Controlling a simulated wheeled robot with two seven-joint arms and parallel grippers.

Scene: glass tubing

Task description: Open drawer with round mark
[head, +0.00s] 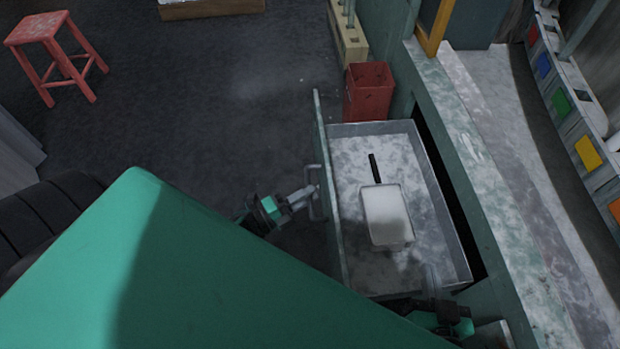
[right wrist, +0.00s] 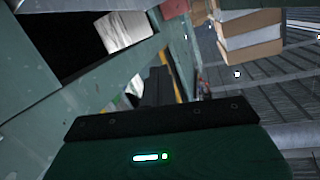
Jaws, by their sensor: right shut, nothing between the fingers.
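A grey metal drawer (head: 440,226) stands pulled out from the green bench. Its green front panel (head: 332,215) faces left and carries a bar handle (head: 314,194). No round mark can be seen, as the outer face is turned away. My left gripper (head: 304,194) is at the handle from the left; whether its fingers close around the bar is too small to tell. My right gripper (head: 431,281) is shut and empty near the drawer's lower right corner, partly hidden.
A whitish pan (head: 387,215) with a black handle lies in the drawer. A red bin (head: 368,92) stands just beyond the drawer. A red stool (head: 58,55) is at the far left. Dark floor (head: 200,110) left of the drawer is clear. Coloured labels (head: 587,152) line the right.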

